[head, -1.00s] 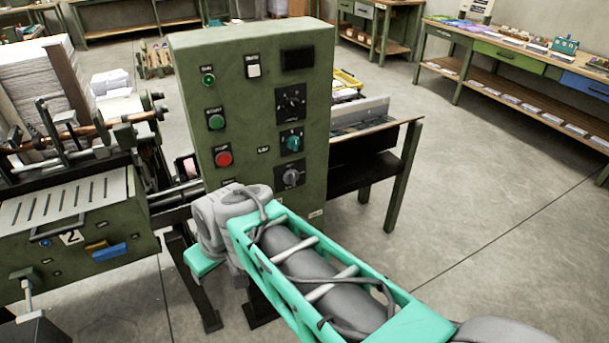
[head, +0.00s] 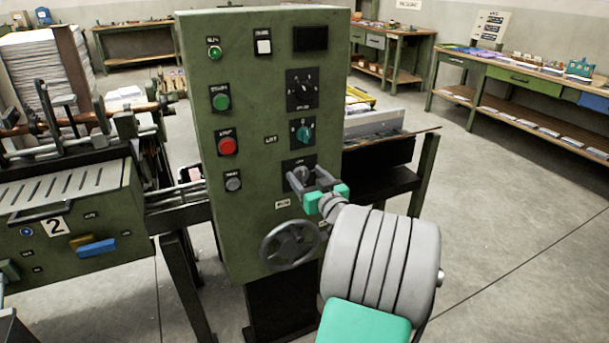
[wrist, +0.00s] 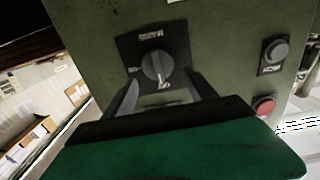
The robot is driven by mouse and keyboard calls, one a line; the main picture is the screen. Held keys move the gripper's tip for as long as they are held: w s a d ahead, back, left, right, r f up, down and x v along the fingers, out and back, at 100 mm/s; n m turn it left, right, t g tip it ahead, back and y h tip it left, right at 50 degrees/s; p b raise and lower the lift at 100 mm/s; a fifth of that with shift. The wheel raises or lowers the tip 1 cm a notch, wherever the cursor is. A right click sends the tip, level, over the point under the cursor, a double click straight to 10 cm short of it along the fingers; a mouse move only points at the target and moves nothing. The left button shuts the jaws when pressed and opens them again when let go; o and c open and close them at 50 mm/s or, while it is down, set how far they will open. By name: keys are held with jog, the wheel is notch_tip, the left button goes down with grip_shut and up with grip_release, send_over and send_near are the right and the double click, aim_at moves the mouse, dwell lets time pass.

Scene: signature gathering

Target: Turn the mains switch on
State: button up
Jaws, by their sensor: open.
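A grey rotary switch (head: 302,174) on a black plate is the lowest knob on the green control cabinet (head: 240,150). I take it for the mains switch, but its small lettering is hard to read. In the wrist view, which looks upside down, the switch (wrist: 156,67) stands upright or nearly so, with a light mark at its lower end. My gripper (head: 307,177) is open in front of it. In the wrist view, the two fingers of the gripper (wrist: 163,84) lie either side, just below the knob. I cannot tell whether they touch it.
Above are a teal knob (head: 303,132) and a black dial (head: 303,88). Green (head: 221,102), red (head: 228,145) and grey (head: 233,184) buttons sit to the left. A handwheel (head: 290,244) sticks out just below my gripper.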

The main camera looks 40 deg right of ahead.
jog(key=shift+w+d, duration=0.15)
jog(key=shift+w, duration=0.45)
jog(key=c, duration=1.4)
